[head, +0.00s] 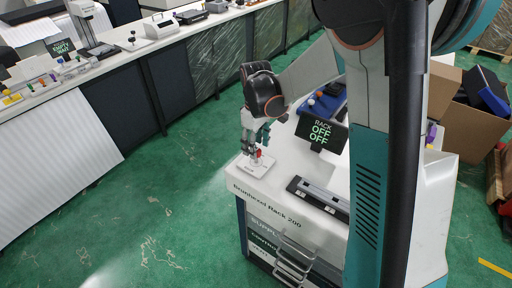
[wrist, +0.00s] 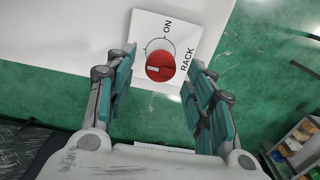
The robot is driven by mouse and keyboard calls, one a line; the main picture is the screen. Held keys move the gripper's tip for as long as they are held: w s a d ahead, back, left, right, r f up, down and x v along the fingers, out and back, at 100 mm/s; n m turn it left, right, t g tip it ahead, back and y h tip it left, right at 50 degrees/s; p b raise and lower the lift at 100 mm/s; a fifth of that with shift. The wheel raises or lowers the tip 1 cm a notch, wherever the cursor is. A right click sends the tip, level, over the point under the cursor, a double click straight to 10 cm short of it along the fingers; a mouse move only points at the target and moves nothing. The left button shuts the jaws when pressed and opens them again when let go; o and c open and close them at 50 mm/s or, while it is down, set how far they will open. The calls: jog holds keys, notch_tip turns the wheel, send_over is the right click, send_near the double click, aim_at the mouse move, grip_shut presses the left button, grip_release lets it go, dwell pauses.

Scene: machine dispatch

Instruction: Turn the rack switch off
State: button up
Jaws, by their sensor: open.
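The rack switch is a red round knob (wrist: 160,66) on a white plate (wrist: 190,36) marked ON and RACK. The plate lies on the white top of the rack cabinet, near its edge; it also shows in the head view (head: 256,168). A pale line crosses the knob; I cannot tell for sure which way it points. My gripper (wrist: 160,70) is open, with one finger on each side of the knob and gaps showing in the wrist view. In the head view my gripper (head: 257,150) points down at the knob. A black display (head: 321,131) reads RACK, OFF, OFF.
The rack cabinet (head: 290,225) has drawer-like units and handles on its front. A dark bar-shaped device (head: 318,198) and a blue tray (head: 320,106) are on its top. A long workbench (head: 130,52) with equipment stands at the back left. The green floor between is clear.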

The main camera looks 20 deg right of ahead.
notch_tip(320, 180, up, 10)
jog(key=shift+r, duration=0.15)
dwell(0.6)
